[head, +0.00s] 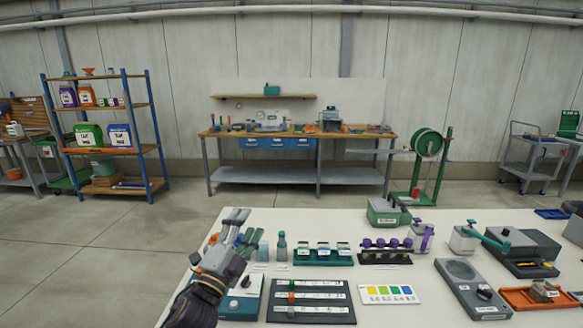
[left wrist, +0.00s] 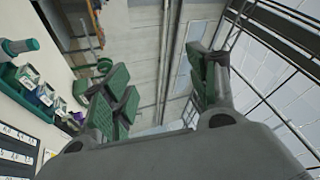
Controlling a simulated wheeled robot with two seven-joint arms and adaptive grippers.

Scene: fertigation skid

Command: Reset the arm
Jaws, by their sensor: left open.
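My left gripper (head: 243,232) is at the left side of the white table in the head view, raised over its left edge. Its fingers point up and away from the table. In the left wrist view the two green-padded fingers (left wrist: 160,95) stand apart with nothing between them. My right gripper shows in neither view.
The white table (head: 400,312) holds a teal bottle (head: 282,246), a green vial rack (head: 322,258), a purple-capped rack (head: 386,254), a dark tray (head: 310,302), a colour card (head: 388,294) and a grey scale (head: 470,288). Open floor (head: 100,270) lies left of the table.

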